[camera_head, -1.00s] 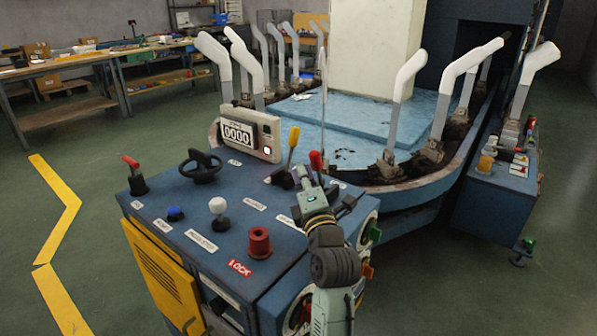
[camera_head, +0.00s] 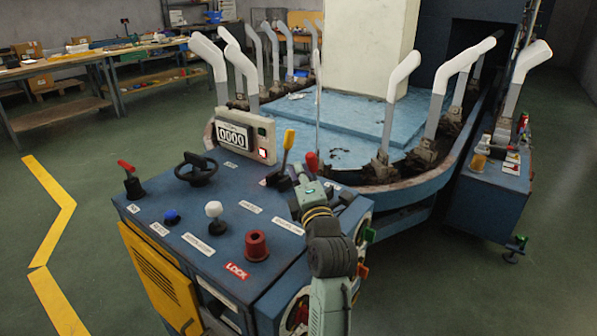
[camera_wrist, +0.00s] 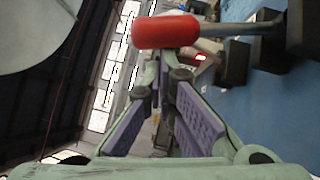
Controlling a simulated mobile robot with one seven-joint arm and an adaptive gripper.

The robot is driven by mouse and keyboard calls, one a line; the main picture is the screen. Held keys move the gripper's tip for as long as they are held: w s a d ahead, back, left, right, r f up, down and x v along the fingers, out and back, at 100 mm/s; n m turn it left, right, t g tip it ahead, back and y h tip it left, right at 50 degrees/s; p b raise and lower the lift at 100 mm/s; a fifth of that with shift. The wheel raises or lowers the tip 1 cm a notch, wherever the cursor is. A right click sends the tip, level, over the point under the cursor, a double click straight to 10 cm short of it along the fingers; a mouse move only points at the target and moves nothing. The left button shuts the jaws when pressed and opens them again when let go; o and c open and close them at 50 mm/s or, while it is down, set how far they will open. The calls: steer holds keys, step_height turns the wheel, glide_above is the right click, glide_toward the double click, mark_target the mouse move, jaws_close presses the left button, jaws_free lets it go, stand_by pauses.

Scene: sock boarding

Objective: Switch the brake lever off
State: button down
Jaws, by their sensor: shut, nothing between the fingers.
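A lever with a red handle (camera_head: 311,161) stands on the far right of the blue console, just beyond my gripper (camera_head: 301,178). In the wrist view the red handle (camera_wrist: 165,31) lies across the top, its grey shaft running right to a dark base. My gripper's purple-padded fingers (camera_wrist: 163,75) point at the handle and are shut with nothing between them. The handle is just past the fingertips; I cannot tell whether they touch.
A yellow-handled lever (camera_head: 289,139) stands just left of the red one. The console (camera_head: 200,260) also carries a black handwheel (camera_head: 197,169), a white knob (camera_head: 214,209), a red knob (camera_head: 256,245) and another red-handled lever (camera_head: 125,166). The machine with white sock forms (camera_head: 403,75) is behind.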

mark_target(314, 159)
steer(key=shift+m+g+h, duration=0.3)
steer(key=shift+m+g, duration=0.2)
steer(key=shift+m, duration=0.4)
steer(key=w+d+r, duration=0.1)
steer(key=w+d+r+p, duration=0.1)
steer(key=w, duration=0.1)
steer(key=shift+d+r, duration=0.1)
steer(key=shift+d, duration=0.2)
steer(key=shift+w+d+r+m+g+p, duration=0.1)
steer(key=shift+w+d+m+g+p, duration=0.1)
steer(key=shift+w+m+g+p, duration=0.1)
steer(key=shift+w+d, duration=0.4)
steer(key=shift+w, duration=0.15)
steer(key=shift+w+d+r, duration=0.15)
steer(key=shift+w, duration=0.05)
steer(key=shift+w+d+m+g+p, duration=0.25)
steer(key=shift+w+m+g+p, duration=0.25)
